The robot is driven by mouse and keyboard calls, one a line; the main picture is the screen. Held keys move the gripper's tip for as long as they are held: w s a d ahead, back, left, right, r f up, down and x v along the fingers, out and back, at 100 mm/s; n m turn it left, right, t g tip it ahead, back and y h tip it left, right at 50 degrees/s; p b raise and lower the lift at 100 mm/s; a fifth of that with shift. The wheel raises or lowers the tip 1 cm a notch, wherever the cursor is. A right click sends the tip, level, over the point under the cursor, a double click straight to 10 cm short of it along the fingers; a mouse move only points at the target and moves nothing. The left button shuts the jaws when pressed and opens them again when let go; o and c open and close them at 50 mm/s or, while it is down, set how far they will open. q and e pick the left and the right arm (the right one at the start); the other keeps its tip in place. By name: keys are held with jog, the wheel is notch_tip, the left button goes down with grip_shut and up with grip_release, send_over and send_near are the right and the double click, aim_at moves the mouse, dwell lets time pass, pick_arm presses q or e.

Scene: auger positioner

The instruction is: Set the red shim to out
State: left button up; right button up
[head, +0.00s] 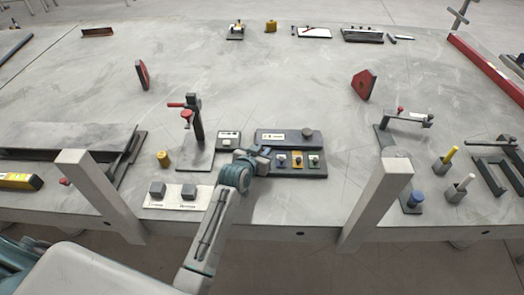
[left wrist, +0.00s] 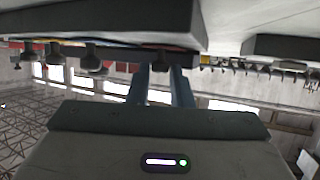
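I cannot single out which part is the red shim. A dark grey control panel (head: 288,136) lies on the bench, with a round knob and several small labelled switches (head: 297,160) along its front. My left gripper (head: 262,154) is at the panel's left front corner, and my wrist partly hides that corner. In the left wrist view the gripper's two blue fingers (left wrist: 160,80) stand apart with a gap between them. Their tips are close to a dark knob (left wrist: 155,61) on the panel; contact is unclear. My right gripper is not in view.
A post with a red lever (head: 187,114) stands left of the panel. A plate with two grey buttons (head: 173,194) lies at the front edge. A clamp (head: 404,117) stands at the right. The bench middle is clear.

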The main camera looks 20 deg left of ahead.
pick_arm(q)
grip_shut()
jog(key=s+p, duration=0.1)
jog(key=s, duration=0.1)
jog(key=s+d+p, duration=0.1)
jog(key=s, duration=0.1)
jog(key=shift+s, duration=0.1)
jog(key=shift+s+d, duration=0.15)
jog(key=shift+s, duration=0.05)
jog(key=shift+f, duration=0.15)
jog(key=o, duration=0.5)
grip_release()
jog(key=shift+s, duration=0.1)
